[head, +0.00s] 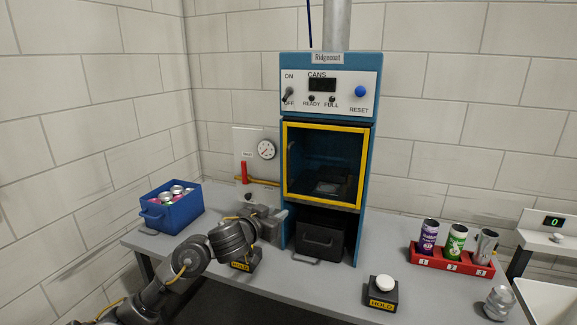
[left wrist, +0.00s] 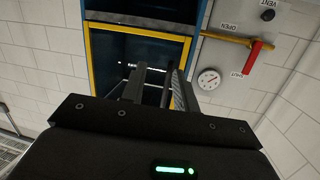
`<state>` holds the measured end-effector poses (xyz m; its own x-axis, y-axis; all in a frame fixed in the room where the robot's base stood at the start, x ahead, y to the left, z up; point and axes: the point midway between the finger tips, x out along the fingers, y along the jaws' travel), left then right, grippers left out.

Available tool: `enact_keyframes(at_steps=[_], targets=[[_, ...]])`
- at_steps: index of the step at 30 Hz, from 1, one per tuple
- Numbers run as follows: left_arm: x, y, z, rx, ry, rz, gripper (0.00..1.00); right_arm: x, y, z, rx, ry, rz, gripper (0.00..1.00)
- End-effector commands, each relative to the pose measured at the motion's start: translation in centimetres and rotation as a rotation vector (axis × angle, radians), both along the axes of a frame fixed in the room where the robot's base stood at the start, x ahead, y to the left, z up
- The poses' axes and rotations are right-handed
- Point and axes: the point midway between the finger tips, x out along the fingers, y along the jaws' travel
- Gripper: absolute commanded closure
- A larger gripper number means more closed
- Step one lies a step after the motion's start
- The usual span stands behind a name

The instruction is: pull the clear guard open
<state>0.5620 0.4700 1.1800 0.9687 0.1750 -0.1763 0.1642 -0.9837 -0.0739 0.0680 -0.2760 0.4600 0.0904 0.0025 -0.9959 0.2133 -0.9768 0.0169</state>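The clear guard (head: 325,165) is a see-through panel in a yellow frame on the front of the blue machine. It looks closed, its frame flush with the machine. A dark upright handle seems to show at its left side. The guard also shows in the left wrist view (left wrist: 125,48). My left gripper (head: 281,214) is low and left of the guard, near its lower left corner. In the left wrist view my left gripper (left wrist: 155,72) has its fingers apart and empty, pointing toward the guard. I cannot tell whether it touches anything. My right gripper is not in view.
A red lever (head: 244,172) and a gauge (head: 266,149) are on the wall panel left of the machine. A blue crate (head: 171,211) of cans stands left. A black bin (head: 320,238) sits under the guard. A red can rack (head: 451,261) and HOLD button (head: 382,292) are right.

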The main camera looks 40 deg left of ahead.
Motion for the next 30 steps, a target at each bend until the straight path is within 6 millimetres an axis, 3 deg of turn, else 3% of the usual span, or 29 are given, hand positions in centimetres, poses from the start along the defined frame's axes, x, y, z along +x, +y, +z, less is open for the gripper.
enact_keyframes(at_steps=[1, 3, 6, 9, 17, 30], targets=[[0.6, 1.1, 2.9, -0.002, -0.052, -0.003, 0.70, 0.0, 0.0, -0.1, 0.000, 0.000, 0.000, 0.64], [1.1, 2.2, 5.9, -0.017, -0.108, -0.012, 0.70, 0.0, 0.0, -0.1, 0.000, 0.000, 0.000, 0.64], [1.4, 3.1, 9.1, -0.034, -0.161, -0.025, 0.70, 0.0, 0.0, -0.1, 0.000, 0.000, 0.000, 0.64], [1.5, 3.6, 10.5, -0.045, -0.186, -0.031, 0.70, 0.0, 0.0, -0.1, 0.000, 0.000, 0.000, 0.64], [2.5, 3.8, 10.8, -0.052, -0.188, -0.032, 0.70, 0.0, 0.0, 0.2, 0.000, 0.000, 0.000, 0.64], [10.1, 4.8, 10.9, -0.051, -0.188, -0.031, 0.70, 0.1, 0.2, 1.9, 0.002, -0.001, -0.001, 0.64]])
